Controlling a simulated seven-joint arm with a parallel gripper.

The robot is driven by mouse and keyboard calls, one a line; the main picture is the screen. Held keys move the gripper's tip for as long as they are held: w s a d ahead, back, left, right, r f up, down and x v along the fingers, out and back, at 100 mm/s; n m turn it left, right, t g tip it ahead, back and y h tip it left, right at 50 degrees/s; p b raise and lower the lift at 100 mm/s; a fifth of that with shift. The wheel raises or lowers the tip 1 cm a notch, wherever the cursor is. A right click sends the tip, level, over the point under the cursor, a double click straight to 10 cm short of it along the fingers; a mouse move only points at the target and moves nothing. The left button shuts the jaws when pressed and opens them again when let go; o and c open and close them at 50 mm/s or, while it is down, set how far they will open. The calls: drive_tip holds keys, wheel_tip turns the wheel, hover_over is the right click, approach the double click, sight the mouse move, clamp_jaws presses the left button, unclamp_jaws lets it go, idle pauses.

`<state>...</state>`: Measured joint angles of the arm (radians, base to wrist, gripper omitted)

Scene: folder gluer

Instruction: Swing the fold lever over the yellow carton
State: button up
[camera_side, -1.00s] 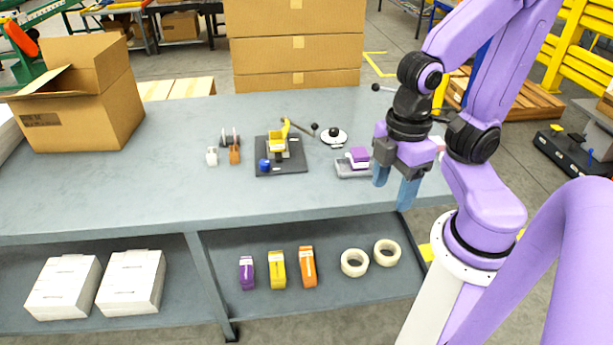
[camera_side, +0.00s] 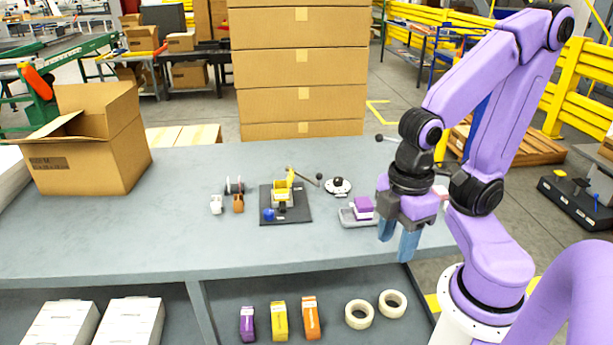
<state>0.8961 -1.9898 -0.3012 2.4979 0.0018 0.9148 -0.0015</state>
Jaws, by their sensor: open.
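The folder gluer is a black base plate (camera_side: 298,214) on the table. The yellow carton (camera_side: 282,190) stands on it, and a small blue part (camera_side: 268,214) sits at its front left. The fold lever (camera_side: 304,177) is a thin arm with a dark knob, sticking out to the upper right of the carton. Whether the lever touches the carton is too small to tell. My gripper (camera_side: 398,243) hangs to the right of the gluer, fingers pointing down, open and empty, apart from the lever.
A grey tray with a purple block (camera_side: 363,207) lies between the gluer and my gripper. A white round dish (camera_side: 337,187) stands behind it. An open cardboard box (camera_side: 90,150) is at the far left. The table front (camera_side: 150,240) is clear.

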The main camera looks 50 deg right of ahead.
drive_tip(key=w+a+r+m, duration=0.1)
drive_tip(key=w+r+m, duration=0.15)
drive_tip(key=w, duration=1.05)
drive_tip(key=w+d+m, duration=0.3)
drive_tip(key=w+d, duration=0.2)
drive_tip(key=w, duration=0.7)
drive_tip(key=m, duration=0.5)
hover_over(319, 177)
wheel_tip(319, 177, down, 2)
drive_tip(key=shift+w+d+f, duration=0.1)
drive_tip(key=shift+d+f, duration=0.05)
drive_tip(key=shift+f, duration=2.7)
drive_tip(key=shift+w+d+f, duration=0.1)
drive_tip(key=shift+d+f, duration=0.05)
drive_tip(key=shift+f, duration=2.75)
drive_tip(key=shift+w+d+f, duration=0.1)
drive_tip(key=shift+d+f, duration=0.05)
drive_tip(key=shift+f, duration=2.7)
clamp_jaws()
